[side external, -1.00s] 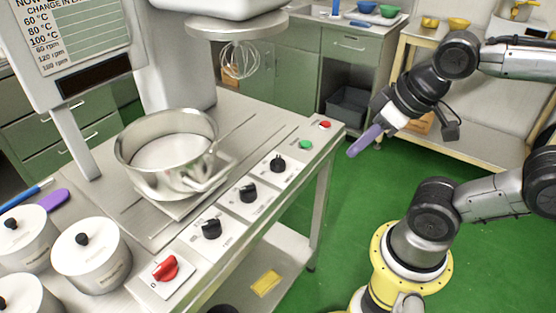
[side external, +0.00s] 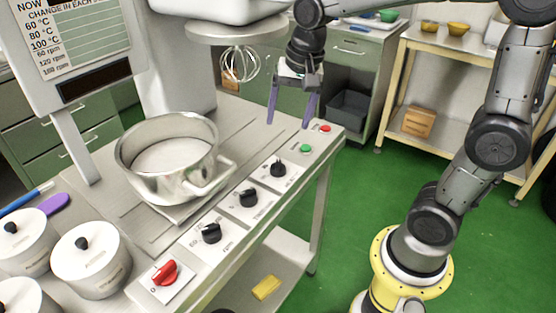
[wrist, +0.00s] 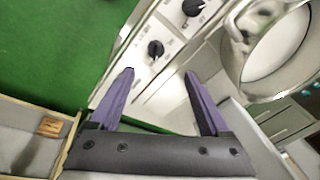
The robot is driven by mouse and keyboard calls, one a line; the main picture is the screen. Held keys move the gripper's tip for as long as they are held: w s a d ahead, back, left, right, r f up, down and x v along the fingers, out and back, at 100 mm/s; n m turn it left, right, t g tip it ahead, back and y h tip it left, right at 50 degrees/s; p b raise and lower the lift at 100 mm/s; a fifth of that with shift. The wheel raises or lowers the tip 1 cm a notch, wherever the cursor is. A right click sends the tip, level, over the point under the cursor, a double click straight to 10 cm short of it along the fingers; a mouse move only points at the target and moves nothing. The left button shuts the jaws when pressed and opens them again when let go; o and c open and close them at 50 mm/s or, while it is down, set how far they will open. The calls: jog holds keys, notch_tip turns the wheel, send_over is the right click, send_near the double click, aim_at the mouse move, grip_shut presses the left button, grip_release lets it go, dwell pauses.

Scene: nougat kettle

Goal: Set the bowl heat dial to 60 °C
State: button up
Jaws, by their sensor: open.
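A row of dials runs along the front of the machine's bench: a red dial (side external: 165,272), a black dial (side external: 211,232), a second black dial (side external: 248,196) and a third black dial (side external: 278,168). Their small labels are too blurred to tell which is the bowl heat dial. My gripper (side external: 289,124) is open and empty, its purple fingers pointing down above the far end of the row, apart from the dials. In the wrist view, a black dial (wrist: 155,48) shows just beyond the gap between the fingertips (wrist: 160,72), and another dial (wrist: 192,8) lies farther up.
A steel bowl (side external: 150,178) stands behind the dials, with a whisk (side external: 240,64) hanging above the bench. A green button (side external: 306,147) and a red button (side external: 325,128) sit at the row's far end. Lidded pots (side external: 92,262) stand at the left. Green floor is clear in front.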

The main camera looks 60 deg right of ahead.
jog(key=m+g, duration=0.1)
jog(key=g, duration=0.1)
send_over(278, 163)
notch_tip(278, 163, down, 7)
jog(key=shift+w+f, duration=0.15)
jog(key=shift+f, duration=0.05)
jog(key=shift+d+f, duration=0.1)
jog(key=shift+f, duration=4.05)
grip_shut()
